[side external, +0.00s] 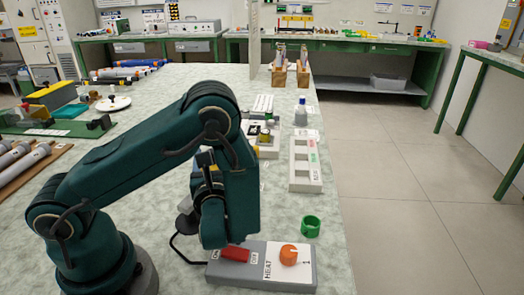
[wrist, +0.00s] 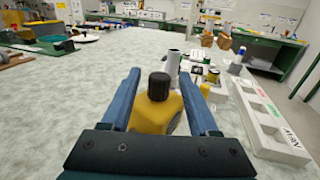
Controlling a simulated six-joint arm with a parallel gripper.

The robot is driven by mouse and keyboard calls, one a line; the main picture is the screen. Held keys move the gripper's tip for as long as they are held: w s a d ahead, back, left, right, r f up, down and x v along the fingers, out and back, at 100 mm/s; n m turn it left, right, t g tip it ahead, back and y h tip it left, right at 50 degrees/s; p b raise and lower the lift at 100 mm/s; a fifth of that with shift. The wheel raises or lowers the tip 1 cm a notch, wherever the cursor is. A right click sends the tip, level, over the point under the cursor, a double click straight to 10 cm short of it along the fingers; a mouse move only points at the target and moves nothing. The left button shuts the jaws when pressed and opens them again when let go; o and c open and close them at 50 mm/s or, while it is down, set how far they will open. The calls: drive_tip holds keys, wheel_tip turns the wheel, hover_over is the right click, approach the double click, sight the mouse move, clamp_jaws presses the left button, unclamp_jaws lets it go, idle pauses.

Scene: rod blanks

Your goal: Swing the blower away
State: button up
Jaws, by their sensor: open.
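What looks like the blower, a yellow body with a black cap (wrist: 158,110), stands between the two fingers of my gripper (wrist: 161,76) in the wrist view. The fingers are open, one on each side of it; whether either touches it cannot be told. A pale grey tube (wrist: 173,62) rises just beyond it. In the side view my arm hides most of this spot. A black cable runs from beside my wrist to a grey control box (side external: 225,276) marked HEAT, with a red switch (side external: 235,254) and an orange knob (side external: 289,255).
A green ring (side external: 310,226) stands just beyond the box. A white slotted rack (side external: 306,172) lies near the table's right edge, and a bottle (side external: 301,115) behind it. A brown tray of grey rods (side external: 28,165) and a green fixture (side external: 60,128) lie at left.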

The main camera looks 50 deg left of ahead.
drive_tip(key=shift+x, duration=1.85)
clamp_jaws()
drive_tip(key=shift+s, duration=0.1)
